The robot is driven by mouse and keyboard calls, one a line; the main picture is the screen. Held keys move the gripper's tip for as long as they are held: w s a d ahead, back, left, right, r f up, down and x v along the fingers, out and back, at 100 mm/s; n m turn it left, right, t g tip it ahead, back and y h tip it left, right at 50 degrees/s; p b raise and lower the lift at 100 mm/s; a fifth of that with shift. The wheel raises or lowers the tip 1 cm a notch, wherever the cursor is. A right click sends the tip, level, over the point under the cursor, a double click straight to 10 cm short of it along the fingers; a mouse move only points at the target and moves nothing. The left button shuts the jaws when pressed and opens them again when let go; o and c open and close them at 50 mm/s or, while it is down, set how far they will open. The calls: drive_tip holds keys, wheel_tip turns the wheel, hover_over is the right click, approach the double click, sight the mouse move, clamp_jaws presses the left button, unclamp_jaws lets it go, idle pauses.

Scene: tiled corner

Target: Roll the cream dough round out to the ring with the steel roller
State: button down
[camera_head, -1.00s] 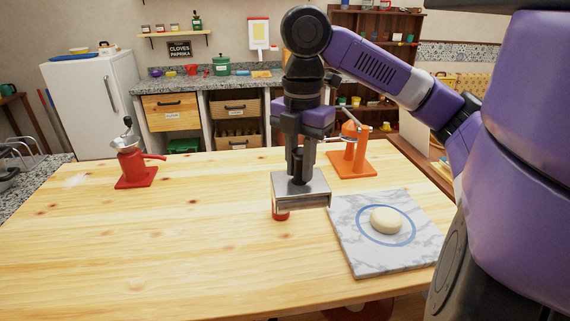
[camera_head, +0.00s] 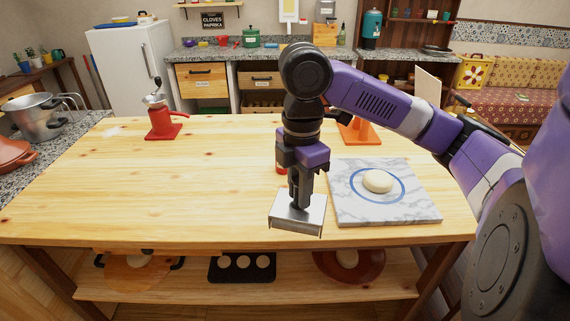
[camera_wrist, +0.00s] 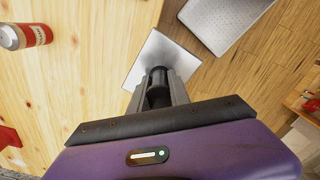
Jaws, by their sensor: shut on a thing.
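The cream dough round (camera_head: 377,181) lies inside a blue ring (camera_head: 356,197) on the marble slab (camera_head: 385,215), with bare marble between dough and ring. My gripper (camera_head: 299,196) is left of the slab near the table's front edge, shut on a flat steel piece (camera_head: 297,213). This piece looks like a broad plate or box; I cannot make out a roller shape. In the wrist view, my gripper (camera_wrist: 158,88) and the steel piece (camera_wrist: 150,50) show from above, partly over the table's edge. The gripper hides part of the steel piece.
A red can (camera_head: 281,169) stands behind my gripper. An orange stand (camera_head: 360,132) is behind the slab, and a red grinder (camera_head: 162,125) is at the back left. A lower shelf (camera_head: 220,290) holds pans.

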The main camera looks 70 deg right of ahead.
drive_tip(key=w+a+f+m, duration=0.3)
drive_tip(key=w+a+f, duration=0.2)
drive_tip(key=a+f, duration=0.3)
drive_tip(key=w+a+f+m, duration=0.3)
drive_tip(key=w+a+f, duration=0.3)
drive_tip(key=a+f, duration=0.3)
drive_tip(key=w+a+f+m, duration=0.4)
drive_tip(key=w+a+f, duration=0.2)
drive_tip(key=a+f, duration=0.3)
wheel_tip(320, 180, down, 5)
drive_tip(key=shift+a+r, duration=0.2)
drive_tip(key=shift+a, duration=0.05)
